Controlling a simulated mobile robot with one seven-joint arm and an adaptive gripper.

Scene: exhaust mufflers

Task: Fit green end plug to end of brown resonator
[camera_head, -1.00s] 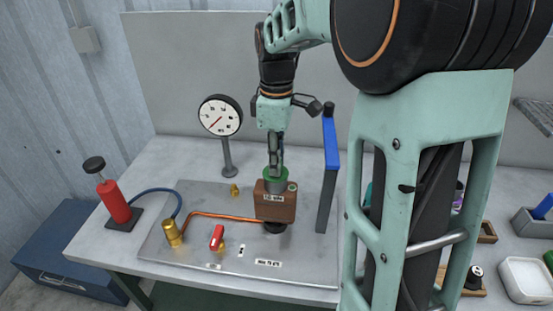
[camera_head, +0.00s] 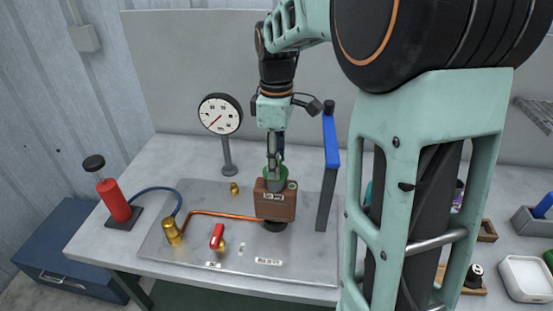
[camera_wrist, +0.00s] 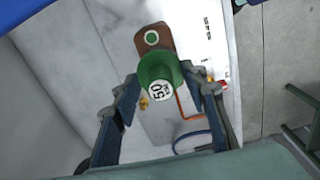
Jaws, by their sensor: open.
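The brown resonator (camera_head: 275,205) is a block standing upright on a dark round foot on the metal plate. The green end plug (camera_head: 276,172) is at its top, on a grey collar. In the wrist view the green plug (camera_wrist: 160,72) shows a white face marked 50, and the resonator (camera_wrist: 153,38) lies just beyond it. My gripper (camera_head: 275,161) is directly above the plug, pointing down. In the wrist view its open fingers (camera_wrist: 163,88) stand on either side of the plug, with gaps showing. The joint between plug and resonator is partly hidden.
A dial gauge (camera_head: 220,114) stands behind to the left, and a blue-topped lever post (camera_head: 329,160) stands close on the right. A copper pipe (camera_head: 219,215), red valve (camera_head: 217,236) and red pump (camera_head: 113,200) are to the left. Trays (camera_head: 527,278) are at far right.

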